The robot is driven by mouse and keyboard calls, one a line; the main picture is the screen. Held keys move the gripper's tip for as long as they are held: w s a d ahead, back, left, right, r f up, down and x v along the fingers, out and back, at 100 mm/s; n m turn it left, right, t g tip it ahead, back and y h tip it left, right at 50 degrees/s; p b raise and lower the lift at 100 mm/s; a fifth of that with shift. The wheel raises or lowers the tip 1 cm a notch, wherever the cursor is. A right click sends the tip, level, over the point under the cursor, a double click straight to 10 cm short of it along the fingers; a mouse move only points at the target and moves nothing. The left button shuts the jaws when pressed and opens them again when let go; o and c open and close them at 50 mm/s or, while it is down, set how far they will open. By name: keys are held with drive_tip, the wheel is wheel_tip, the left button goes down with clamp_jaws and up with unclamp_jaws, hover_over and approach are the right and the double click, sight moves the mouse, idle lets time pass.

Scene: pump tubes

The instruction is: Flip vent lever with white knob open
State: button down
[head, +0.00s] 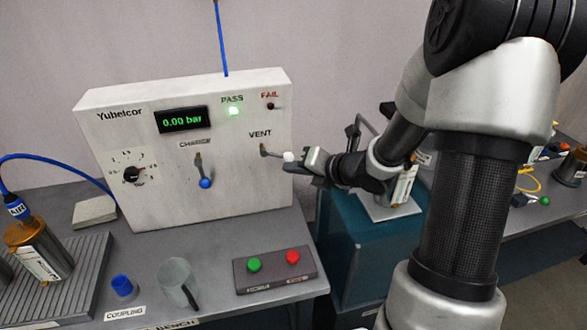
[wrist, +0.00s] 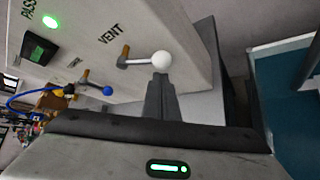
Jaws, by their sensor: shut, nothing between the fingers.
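The vent lever (head: 269,151) sits under the VENT label on the front of the white panel box (head: 240,185). It points to the right in the head view and ends in a white knob (head: 288,156). In the wrist view the white knob (wrist: 162,60) is just beyond my fingertips, with the lever's shaft running left to its pivot. My gripper (head: 303,164) is shut and empty, its tips at or very near the knob. It also shows in the wrist view (wrist: 160,82). I cannot tell whether the tips touch the knob.
The charge lever with a blue knob (head: 205,183) hangs down left of the vent lever. The display (head: 183,119) reads 0.00 bar, and the green PASS light (head: 233,111) is lit. A button box (head: 275,270) and a clear cup (head: 178,283) stand on the bench in front.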

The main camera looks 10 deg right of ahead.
sight(288, 158)
drive_tip(key=r+h, duration=0.1)
drive_tip(key=r+n+b, duration=0.1)
drive_tip(key=r+n+h+b, duration=0.1)
drive_tip(key=shift+d+r+g+h, duration=0.15)
drive_tip(key=shift+d+g+h, duration=0.1)
drive_tip(key=shift+g+h, duration=0.05)
idle(0.3)
drive_tip(key=shift+r+p, duration=0.45)
drive_tip(key=shift+r, duration=0.4)
